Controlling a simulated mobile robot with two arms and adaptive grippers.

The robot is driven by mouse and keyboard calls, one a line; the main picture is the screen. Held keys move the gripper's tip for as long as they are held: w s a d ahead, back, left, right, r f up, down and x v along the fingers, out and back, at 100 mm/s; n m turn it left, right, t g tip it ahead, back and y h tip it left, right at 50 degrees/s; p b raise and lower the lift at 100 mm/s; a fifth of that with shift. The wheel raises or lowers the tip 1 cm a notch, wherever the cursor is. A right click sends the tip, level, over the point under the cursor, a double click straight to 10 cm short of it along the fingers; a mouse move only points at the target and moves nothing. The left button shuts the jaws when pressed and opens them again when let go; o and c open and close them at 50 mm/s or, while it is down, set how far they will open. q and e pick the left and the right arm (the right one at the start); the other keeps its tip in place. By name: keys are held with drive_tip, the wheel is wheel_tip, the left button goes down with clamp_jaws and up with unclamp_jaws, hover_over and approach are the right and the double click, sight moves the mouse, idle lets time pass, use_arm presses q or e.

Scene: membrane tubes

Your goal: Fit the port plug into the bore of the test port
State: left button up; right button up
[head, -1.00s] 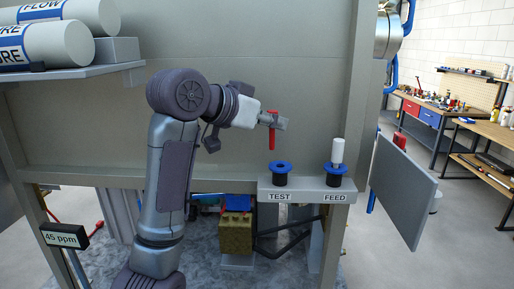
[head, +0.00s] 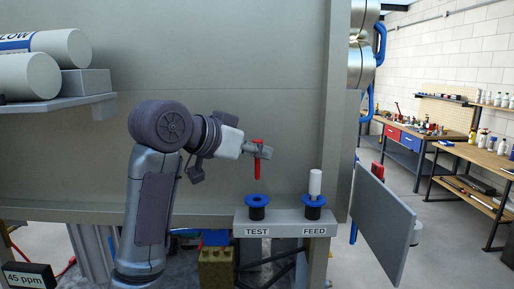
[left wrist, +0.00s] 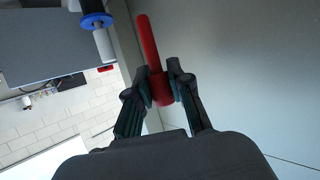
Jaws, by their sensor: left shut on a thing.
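The red port plug (head: 257,168) is a slim stick held upright by my left gripper (head: 258,152). In the left wrist view the fingers of the left gripper (left wrist: 164,82) are closed around the thicker part of the red plug (left wrist: 148,40). The test port (head: 257,207) has a blue flange with a dark opening and stands on the ledge above the TEST label. The plug's lower end is a little above this flange, apart from it. My right gripper is not in view.
The feed port (head: 313,207) beside it holds a white cylinder (head: 315,184); its blue flange also shows in the left wrist view (left wrist: 97,20). A grey ledge (head: 284,229) carries both ports. A grey panel (head: 383,225) stands at the right. A grey wall (head: 220,90) is behind.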

sight(256, 179)
use_arm(q)
wheel_tip(256, 179, down, 3)
drive_tip(key=shift+a+f+b, duration=0.1)
drive_tip(key=shift+b, duration=0.7)
drive_tip(key=shift+f, duration=0.25)
drive_tip(key=shift+f+b, duration=0.3)
drive_tip(key=shift+b, duration=0.05)
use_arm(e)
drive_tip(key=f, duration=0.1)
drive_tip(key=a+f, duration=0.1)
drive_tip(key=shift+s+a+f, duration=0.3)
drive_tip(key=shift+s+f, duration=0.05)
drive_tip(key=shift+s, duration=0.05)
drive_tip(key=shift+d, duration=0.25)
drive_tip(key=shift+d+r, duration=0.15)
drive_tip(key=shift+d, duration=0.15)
use_arm(q)
drive_tip(key=shift+p, duration=0.45)
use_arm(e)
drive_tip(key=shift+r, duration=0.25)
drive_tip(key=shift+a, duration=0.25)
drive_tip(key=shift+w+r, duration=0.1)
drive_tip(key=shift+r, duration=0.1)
